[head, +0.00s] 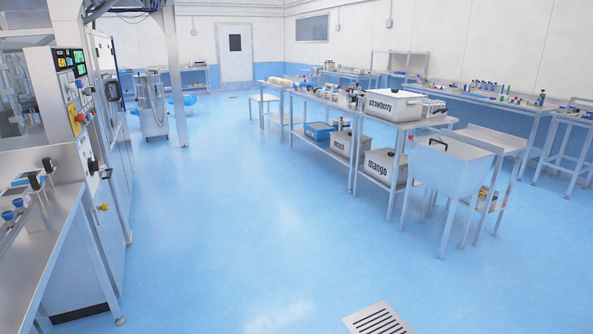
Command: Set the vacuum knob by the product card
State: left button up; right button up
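A steel machine (60,200) stands along the left edge of the head view. Its front has lit displays (70,60) in yellow and green, and a yellow panel (73,118) with a red button (80,118). A black knob (92,165) sits lower on the front. Which control is the vacuum knob is too small to tell. I cannot make out a product card or read any setting. Neither of my grippers is in view.
Open blue floor (240,210) lies ahead, with a floor drain (377,320) at bottom right. A steel table (350,115) with bins labelled strawberry (393,105) and mango (385,168) stands right of centre. A wheeled steel vessel (151,103) stands beyond the machine.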

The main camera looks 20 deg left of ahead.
aim_at(72, 86)
jog(key=i+j+u, duration=0.15)
jog(key=u, duration=0.25)
jog(key=i+u, duration=0.5)
jog(key=u, duration=0.25)
jog(key=i+u, duration=0.25)
jog(key=u, duration=0.15)
jog(key=i+u, duration=0.3)
jog(key=i, duration=0.4)
jog(key=j, duration=0.05)
